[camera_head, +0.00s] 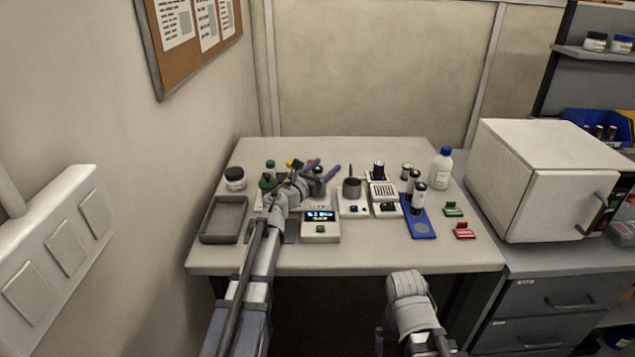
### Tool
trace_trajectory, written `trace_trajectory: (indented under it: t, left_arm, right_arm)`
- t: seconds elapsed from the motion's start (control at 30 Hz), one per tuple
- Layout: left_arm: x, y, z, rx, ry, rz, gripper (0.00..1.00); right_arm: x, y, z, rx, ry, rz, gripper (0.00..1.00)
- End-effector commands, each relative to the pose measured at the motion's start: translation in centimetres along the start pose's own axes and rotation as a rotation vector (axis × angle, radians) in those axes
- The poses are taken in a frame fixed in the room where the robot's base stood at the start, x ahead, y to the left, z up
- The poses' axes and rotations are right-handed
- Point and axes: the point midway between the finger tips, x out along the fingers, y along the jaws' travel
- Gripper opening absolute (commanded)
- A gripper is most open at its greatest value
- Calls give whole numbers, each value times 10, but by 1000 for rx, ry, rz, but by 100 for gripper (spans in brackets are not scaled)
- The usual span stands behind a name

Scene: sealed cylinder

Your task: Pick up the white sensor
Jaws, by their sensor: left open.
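I cannot tell for sure which thing is the white sensor. Several small white devices stand on the table: one with a lit blue display (320,228), one bearing a grey cup (352,187), and one with a slotted grille (384,190). My left gripper (322,172) is open, its purple fingers spread over the back middle of the table, behind the display device. It hides part of the small items there, and I see nothing held in it. My right arm shows at the front of the table, but its gripper is not in view.
A grey tray (224,220) and a dark jar (235,178) are at the table's left. A blue plate (418,224) with cylinders, a white bottle (441,168), and green (453,209) and red (464,231) pieces are at the right. The front strip is clear.

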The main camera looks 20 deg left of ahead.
Motion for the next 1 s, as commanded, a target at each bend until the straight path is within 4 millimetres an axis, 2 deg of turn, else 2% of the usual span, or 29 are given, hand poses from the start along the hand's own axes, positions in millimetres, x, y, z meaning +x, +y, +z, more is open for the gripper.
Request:
trace_trajectory:
  t: [0.17,0.8,1.0]
  left_arm:
    - [-1,0,0,0,0,1,73]
    - [-1,0,0,0,0,1,1]
    - [-1,0,0,0,0,1,0]
  right_arm:
    - [0,0,0,0,0,0,97]
    - [0,0,0,0,0,0,97]
    - [0,0,0,0,0,0,97]
